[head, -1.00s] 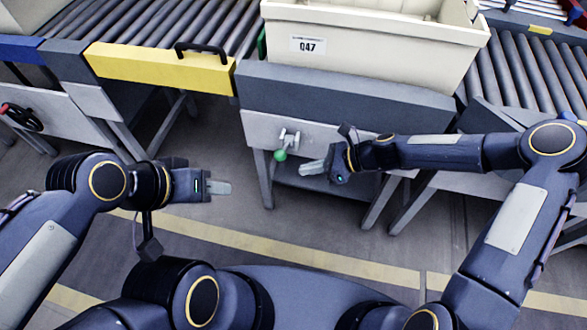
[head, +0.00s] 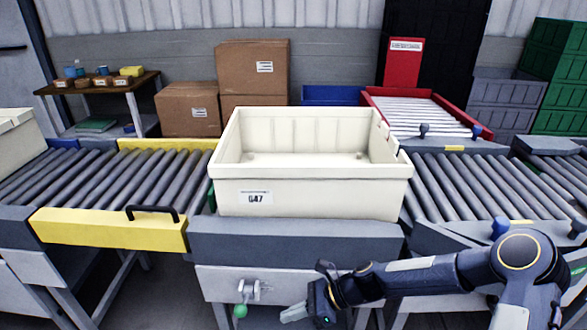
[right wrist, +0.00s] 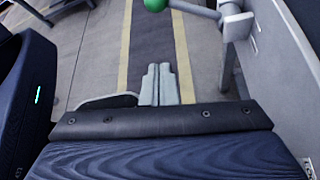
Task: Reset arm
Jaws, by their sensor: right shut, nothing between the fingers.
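My right gripper (head: 294,313) is shut and empty, low in front of the conveyor station. Its two pale fingers lie together in the right wrist view (right wrist: 161,84), above the floor. A lever with a green knob (head: 240,311) hangs from the grey front panel, to the left of my right fingertips and apart from them. The knob also shows at the top of the right wrist view (right wrist: 155,4), hanging downward in the head view. My left gripper is outside both current views.
Cardboard boxes (head: 188,108) and a red-framed chute (head: 420,112) stand behind.

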